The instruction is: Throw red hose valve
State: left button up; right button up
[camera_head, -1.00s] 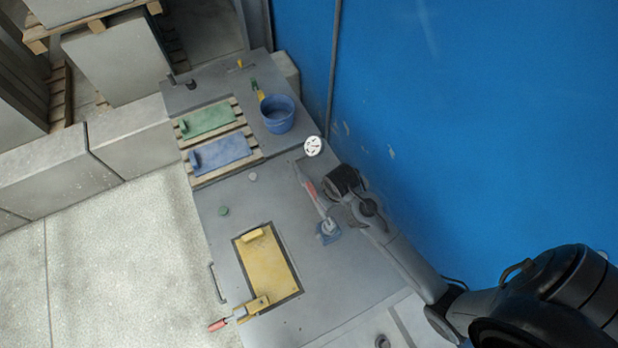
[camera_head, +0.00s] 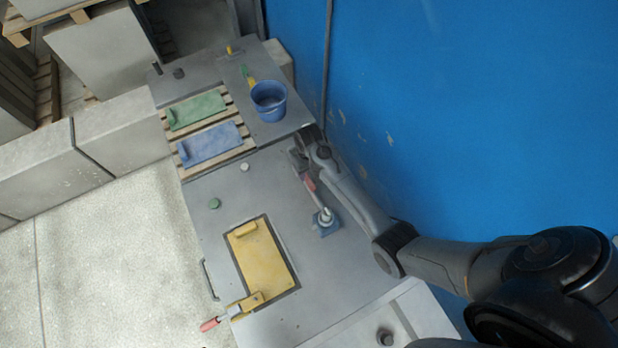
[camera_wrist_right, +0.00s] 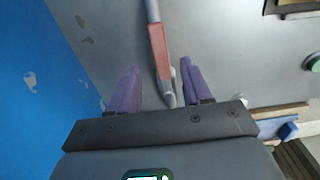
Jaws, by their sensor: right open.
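The red hose valve handle (camera_head: 309,183) sits on a grey pipe rising from a blue base (camera_head: 326,222) on the right part of the grey table. In the right wrist view, the red grip (camera_wrist_right: 158,50) with its grey tip lies between the two purple fingers of my right gripper (camera_wrist_right: 158,88). The fingers are open, with a gap on both sides of the lever. In the head view my right gripper (camera_head: 299,158) is at the far end of the lever, largely hidden by its own wrist. My left gripper is not in view.
A yellow panel (camera_head: 262,262) in a dark-edged recess has a clamp with a red handle (camera_head: 210,324). Behind are blue (camera_head: 208,145) and green (camera_head: 196,110) panels on slats, and a blue bucket (camera_head: 269,101). A blue wall (camera_head: 450,110) stands close on the right.

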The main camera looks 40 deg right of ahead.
aim_at(309, 181)
jog(key=shift+f, duration=2.7)
grip_shut()
